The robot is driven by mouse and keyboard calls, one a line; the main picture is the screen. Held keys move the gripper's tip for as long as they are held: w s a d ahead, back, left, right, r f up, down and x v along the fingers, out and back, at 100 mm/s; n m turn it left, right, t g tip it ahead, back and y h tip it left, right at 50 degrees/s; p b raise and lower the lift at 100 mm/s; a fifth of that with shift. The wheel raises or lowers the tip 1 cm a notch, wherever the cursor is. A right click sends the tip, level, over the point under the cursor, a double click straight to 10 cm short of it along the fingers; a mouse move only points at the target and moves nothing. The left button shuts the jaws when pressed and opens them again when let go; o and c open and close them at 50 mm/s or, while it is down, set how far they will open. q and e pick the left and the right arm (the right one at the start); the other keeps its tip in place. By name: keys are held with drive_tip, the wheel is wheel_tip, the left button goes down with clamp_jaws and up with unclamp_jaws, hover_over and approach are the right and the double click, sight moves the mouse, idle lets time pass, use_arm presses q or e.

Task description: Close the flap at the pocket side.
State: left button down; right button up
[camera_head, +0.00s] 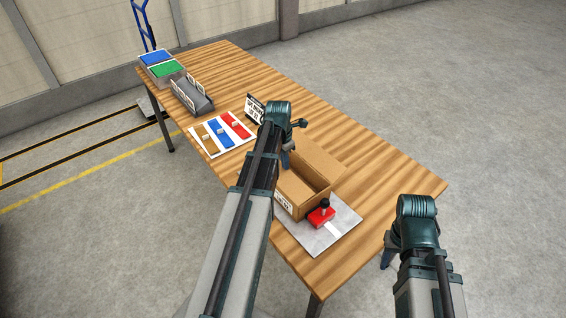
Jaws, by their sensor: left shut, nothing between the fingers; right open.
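An open cardboard box (311,194) stands on a grey mat on the table, with a white label on its near end. One flap (322,157) stands out along its far right side. The box's left side is largely hidden behind my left arm, so I cannot tell how any flap there lies. My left gripper (287,160) is shut and empty, pointing down at the box's far left end; I cannot tell whether it touches cardboard. My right gripper (387,258) is open and empty, off the table's right edge.
A red block with a black knob (321,214) sits on the grey mat (345,222) right by the box. A card with brown, blue and red strips (213,145), a small sign (255,105), a grey rack (196,97) and blue and green bins (166,69) stand further back. The table's far right is clear.

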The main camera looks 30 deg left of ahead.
use_arm(q)
drive_tip(key=shift+w+f, duration=0.2)
drive_tip(key=shift+f, duration=0.3)
drive_tip(key=shift+d+r, duration=0.1)
use_arm(e)
drive_tip(key=shift+f, duration=0.4)
use_arm(q)
drive_tip(key=shift+r, duration=0.15)
use_arm(e)
drive_tip(key=shift+r, duration=0.15)
use_arm(q)
drive_tip(key=shift+r+p, duration=0.7)
drive_tip(key=shift+p, duration=0.1)
use_arm(e)
drive_tip(key=shift+r, duration=0.65)
